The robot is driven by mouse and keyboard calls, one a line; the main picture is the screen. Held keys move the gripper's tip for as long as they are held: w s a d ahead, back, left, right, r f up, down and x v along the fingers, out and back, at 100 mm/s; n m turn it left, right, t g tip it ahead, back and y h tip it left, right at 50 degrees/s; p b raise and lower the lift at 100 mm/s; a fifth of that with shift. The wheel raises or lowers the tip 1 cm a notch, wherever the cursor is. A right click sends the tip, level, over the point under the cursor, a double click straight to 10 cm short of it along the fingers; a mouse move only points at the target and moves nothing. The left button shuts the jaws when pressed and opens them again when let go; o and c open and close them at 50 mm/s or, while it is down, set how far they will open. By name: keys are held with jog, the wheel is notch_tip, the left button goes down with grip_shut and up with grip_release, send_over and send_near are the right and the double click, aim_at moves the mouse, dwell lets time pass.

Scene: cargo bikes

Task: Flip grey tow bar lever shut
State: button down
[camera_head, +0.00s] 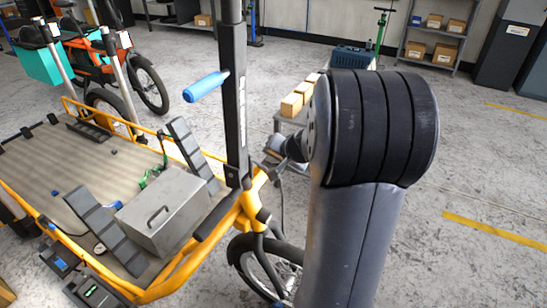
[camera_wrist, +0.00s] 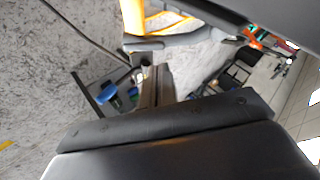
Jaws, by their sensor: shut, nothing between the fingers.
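The yellow cargo bike (camera_head: 250,205) stands left of my arm in the head view. Part of its yellow frame (camera_wrist: 133,18) shows at the top of the wrist view, with a dark grey bar (camera_wrist: 165,42) below it. I cannot tell whether that bar is the grey tow bar lever. I cannot clearly make out the lever in either view. My gripper (camera_wrist: 153,84) shows in the wrist view as narrow dark fingers close together, shut and empty. They point toward the bike frame, but I cannot tell whether they touch anything.
A grey metal box (camera_head: 165,215) sits on the bike's cargo bed. A dark upright post (camera_head: 235,110) with a blue grip (camera_head: 205,86) rises beside it. A low bench with cardboard boxes (camera_head: 292,104) stands behind my arm. The floor at right is clear.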

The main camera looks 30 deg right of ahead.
jog(key=shift+r, duration=0.6)
jog(key=shift+p, duration=0.3)
jog(key=p+v, duration=0.2)
jog(key=v, duration=0.8)
jog(key=shift+s+r, duration=0.25)
jog(key=shift+r, duration=0.05)
jog(key=shift+w+f, duration=0.1)
